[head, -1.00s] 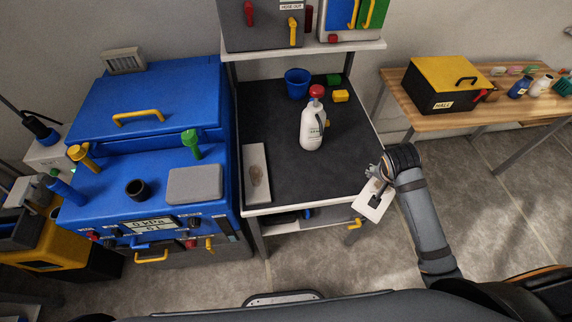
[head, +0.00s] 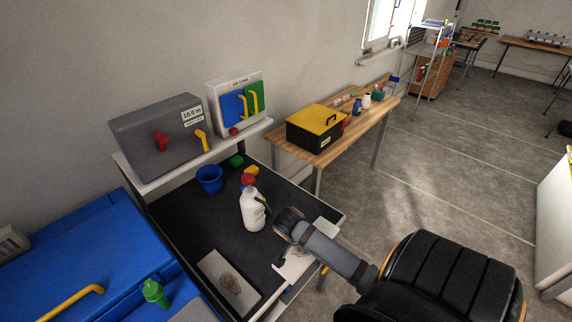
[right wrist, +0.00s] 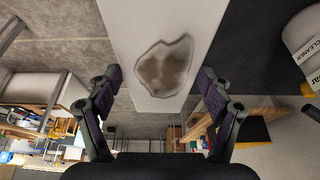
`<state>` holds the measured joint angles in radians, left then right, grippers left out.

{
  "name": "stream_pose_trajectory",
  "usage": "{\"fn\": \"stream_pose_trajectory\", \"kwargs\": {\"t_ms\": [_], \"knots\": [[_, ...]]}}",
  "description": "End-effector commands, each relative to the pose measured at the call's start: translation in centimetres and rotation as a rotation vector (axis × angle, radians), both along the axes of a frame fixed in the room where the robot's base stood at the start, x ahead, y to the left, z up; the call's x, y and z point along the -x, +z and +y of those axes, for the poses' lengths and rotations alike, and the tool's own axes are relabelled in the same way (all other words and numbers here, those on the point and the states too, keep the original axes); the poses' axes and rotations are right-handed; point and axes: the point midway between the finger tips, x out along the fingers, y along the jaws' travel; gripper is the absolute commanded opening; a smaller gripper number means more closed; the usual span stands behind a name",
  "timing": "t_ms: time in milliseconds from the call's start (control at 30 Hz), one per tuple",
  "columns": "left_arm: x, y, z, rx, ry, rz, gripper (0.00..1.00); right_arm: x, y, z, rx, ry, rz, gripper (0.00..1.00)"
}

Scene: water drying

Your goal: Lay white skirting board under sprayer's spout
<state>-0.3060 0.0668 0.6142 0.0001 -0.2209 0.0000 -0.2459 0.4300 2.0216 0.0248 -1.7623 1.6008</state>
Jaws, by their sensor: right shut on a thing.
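My right gripper (right wrist: 160,82) is shut on a white skirting board (right wrist: 150,25) with a brown stain. In the head view this board (head: 293,268) is partly hidden by my right arm, at the table's front right edge, right of the sprayer. I cannot tell whether it touches the table. My left gripper is not in view.
A shelf with a grey box (head: 160,135) overhangs the back. Dark tabletop (head: 190,225) is clear between the sprayer and the left board.

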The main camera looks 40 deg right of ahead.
Motion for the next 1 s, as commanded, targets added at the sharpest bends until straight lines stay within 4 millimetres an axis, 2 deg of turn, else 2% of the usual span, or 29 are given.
{"fn": "stream_pose_trajectory", "kwargs": {"t_ms": [33,100,200,333,567,800,1000], "knots": [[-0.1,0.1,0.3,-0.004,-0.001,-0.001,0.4,-1.6,-0.5,0.4,-0.007,-0.004,-0.004,0.36],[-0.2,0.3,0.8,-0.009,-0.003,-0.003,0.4,-3.5,-1.4,0.7,-0.006,-0.001,-0.001,0.36],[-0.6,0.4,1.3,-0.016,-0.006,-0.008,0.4,-5.1,-3.8,0.7,-0.003,0.001,0.003,0.36],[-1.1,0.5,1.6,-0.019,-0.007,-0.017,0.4,-6.8,-5.7,0.8,0.0,0.002,0.001,0.36],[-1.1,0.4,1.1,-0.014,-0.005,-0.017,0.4,-7.5,-6.7,0.9,0.002,0.003,-0.001,0.36],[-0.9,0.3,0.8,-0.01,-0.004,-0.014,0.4,-7.8,-9.8,0.9,0.001,0.004,0.001,0.36],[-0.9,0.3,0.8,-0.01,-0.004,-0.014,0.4,-7.7,-10.0,0.9,0.002,0.003,0.0,0.36]]}}
